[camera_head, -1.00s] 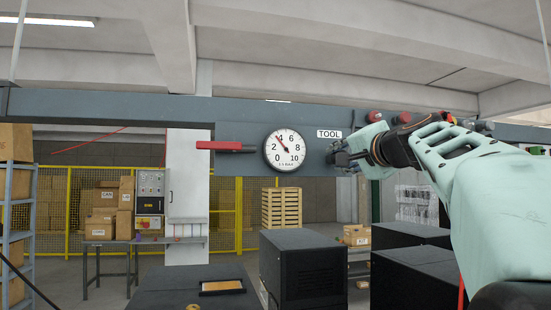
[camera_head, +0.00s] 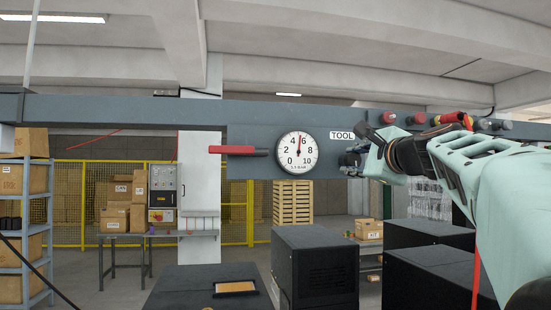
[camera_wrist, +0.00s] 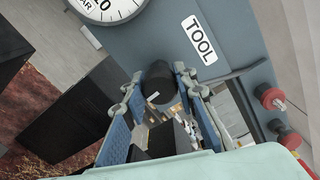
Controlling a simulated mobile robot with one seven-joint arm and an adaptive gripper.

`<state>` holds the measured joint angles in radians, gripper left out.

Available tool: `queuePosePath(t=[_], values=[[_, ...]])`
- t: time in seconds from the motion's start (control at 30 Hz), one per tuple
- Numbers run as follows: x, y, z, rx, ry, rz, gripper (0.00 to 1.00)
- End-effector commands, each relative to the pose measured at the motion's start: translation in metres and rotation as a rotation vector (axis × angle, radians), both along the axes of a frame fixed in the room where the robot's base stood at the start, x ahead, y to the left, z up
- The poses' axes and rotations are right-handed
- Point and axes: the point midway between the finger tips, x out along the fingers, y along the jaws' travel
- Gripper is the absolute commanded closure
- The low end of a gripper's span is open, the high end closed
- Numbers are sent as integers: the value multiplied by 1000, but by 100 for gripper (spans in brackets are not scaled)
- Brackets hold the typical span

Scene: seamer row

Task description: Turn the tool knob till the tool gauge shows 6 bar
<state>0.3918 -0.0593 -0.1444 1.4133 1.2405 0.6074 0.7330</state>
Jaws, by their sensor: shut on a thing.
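My gripper (camera_head: 352,158) is at the beam right of the gauge, below the label. In the wrist view its two fingers stand on either side of the dark round tool knob (camera_wrist: 159,84), and my gripper is shut on it. The knob is mostly hidden in the head view. The gauge's lower edge also shows in the wrist view (camera_wrist: 112,8).
A red-handled lever (camera_head: 238,150) sticks out left of the gauge. Several red and dark knobs or fittings (camera_head: 482,123) line the beam at right, close to my arm. Black boxes (camera_head: 315,268) stand below. Shelves and a yellow fence are behind.

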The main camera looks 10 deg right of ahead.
Motion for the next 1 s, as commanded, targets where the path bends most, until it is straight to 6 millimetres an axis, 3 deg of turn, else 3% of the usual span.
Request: queuePosePath(t=[0.77, 0.8, 0.93, 1.0], values=[[0, -1, 0, 101, 2, -2, 98], [0, -1, 0, 101, 3, -1, 71], [0, 0, 0, 101, 3, -1, 57], [0, 0, 0, 101, 3, -1, 56]])
